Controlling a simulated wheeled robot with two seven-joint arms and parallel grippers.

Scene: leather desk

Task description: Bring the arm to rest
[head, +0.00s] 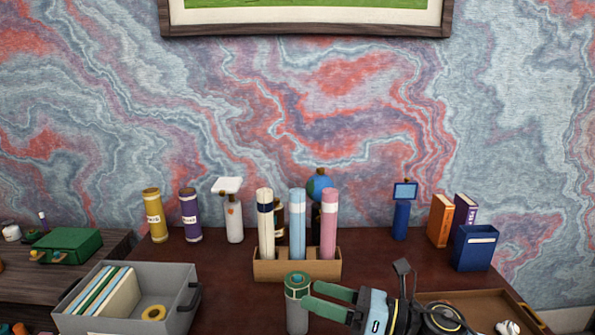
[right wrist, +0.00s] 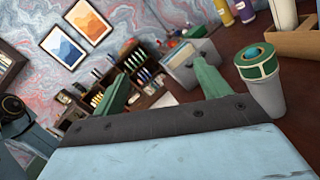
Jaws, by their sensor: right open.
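My right gripper (head: 312,296) reaches in from the lower right in the head view, its green fingers pointing left. It is open, and its two fingers (right wrist: 160,88) stand wide apart in the right wrist view with nothing between them. A grey cup with a green lid (head: 297,311) stands upright on the dark desk (head: 230,285) by the fingertips. In the right wrist view the cup (right wrist: 270,95) stands just outside the right-hand finger; I cannot tell whether they touch. My left gripper is not in view.
Behind the cup is a cardboard holder (head: 297,270) with several tall rolls. A grey bin (head: 180,283) with files stands front left. A brown tray (head: 490,300) lies right, partly behind my arm. Bottles, books and a blue box (head: 475,250) line the back.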

